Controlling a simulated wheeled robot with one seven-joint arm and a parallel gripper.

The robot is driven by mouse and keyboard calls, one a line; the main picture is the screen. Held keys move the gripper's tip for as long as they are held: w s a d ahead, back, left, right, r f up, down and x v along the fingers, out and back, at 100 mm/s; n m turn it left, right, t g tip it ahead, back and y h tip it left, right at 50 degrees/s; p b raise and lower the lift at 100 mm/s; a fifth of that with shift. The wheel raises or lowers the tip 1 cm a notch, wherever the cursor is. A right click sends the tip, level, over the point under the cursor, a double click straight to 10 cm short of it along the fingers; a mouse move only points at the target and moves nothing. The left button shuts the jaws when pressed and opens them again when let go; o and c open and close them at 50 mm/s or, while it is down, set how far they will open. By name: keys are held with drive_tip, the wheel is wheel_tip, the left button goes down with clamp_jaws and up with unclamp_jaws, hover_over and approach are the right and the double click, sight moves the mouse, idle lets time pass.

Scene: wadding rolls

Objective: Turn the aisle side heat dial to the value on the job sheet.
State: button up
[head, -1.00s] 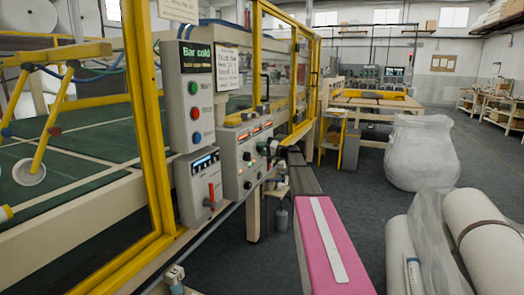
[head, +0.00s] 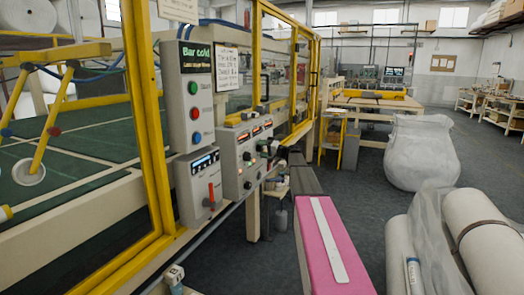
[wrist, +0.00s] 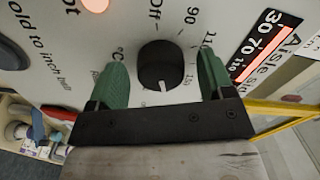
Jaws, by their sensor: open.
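In the wrist view a round black dial (wrist: 158,66) with a white pointer mark sits on a pale panel with printed values around it. The pointer faces the lower edge of the picture. Lettering reading "Aisle si..." and a red-lit scale show at the right. My gripper (wrist: 163,80) is open, its green fingers on either side of the dial with gaps showing. In the head view the control panel (head: 228,160) stands at centre left, and the dial is too small to make out. A white job sheet (head: 228,70) hangs above it; its writing is too small to read surely.
A grey box (head: 195,105) reading "Bar cold" has green, red and blue buttons. A box with a red lever (head: 211,194) sits below it. Yellow guard frames (head: 150,130) stand close by.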

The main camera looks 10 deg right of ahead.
drive_tip(key=v, duration=1)
drive_tip(key=shift+d, duration=0.15)
drive_tip(key=shift+s, duration=0.1)
drive_tip(key=s+a+f+n+g+h, duration=0.1)
drive_tip(key=s+a+f+g+h, duration=0.2)
drive_tip(key=s+a+f, duration=0.6)
drive_tip(key=s+a+f+g+h, duration=0.3)
drive_tip(key=s+a+f, duration=0.3)
drive_tip(key=s+f, duration=0.45)
drive_tip(key=s+a+f+n+g+h, duration=0.1)
drive_tip(key=s+f+h, duration=0.3)
drive_tip(key=s, duration=0.7)
drive_tip(key=s+a+f+n+g+h, duration=0.1)
drive_tip(key=s+f+g+h, duration=0.2)
drive_tip(key=s+f, duration=0.4)
drive_tip(key=s+h, duration=0.1)
drive_tip(key=s, duration=0.4)
drive_tip(key=shift+s+f+g+h, duration=0.3)
